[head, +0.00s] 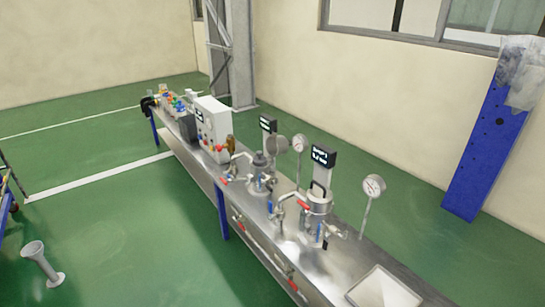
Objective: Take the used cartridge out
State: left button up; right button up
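No cartridge can be made out in this view. Two steel vessels stand on the long metal bench (342,266). The nearer vessel (318,206) has a handle on top and red-handled and blue fittings around it. The farther vessel (260,172) has a dark grey top and similar fittings. Both look closed, but they are too small to tell for certain, and their insides are hidden. Neither of my grippers shows in the head view.
Dial gauges (374,187) and display posts (322,157) rise beside the vessels. A white box (212,122) and coloured items (178,101) stand farther along. A white tray (385,290) is at the near end. A grey flared stand (40,258) is on the clear green floor.

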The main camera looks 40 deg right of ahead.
aim_at(260, 160)
jog(key=i+z, duration=0.2)
jog(key=i, duration=0.55)
jog(key=i+j+z, duration=0.15)
jog(key=i, duration=0.55)
jog(key=i+z, duration=0.2)
jog(key=z, duration=0.2)
jog(key=i+j+z, duration=0.15)
jog(key=z, duration=0.25)
jog(key=i+j+z, duration=0.2)
jog(key=z, duration=0.2)
jog(key=i+j+z, duration=0.25)
jog(key=z, duration=0.15)
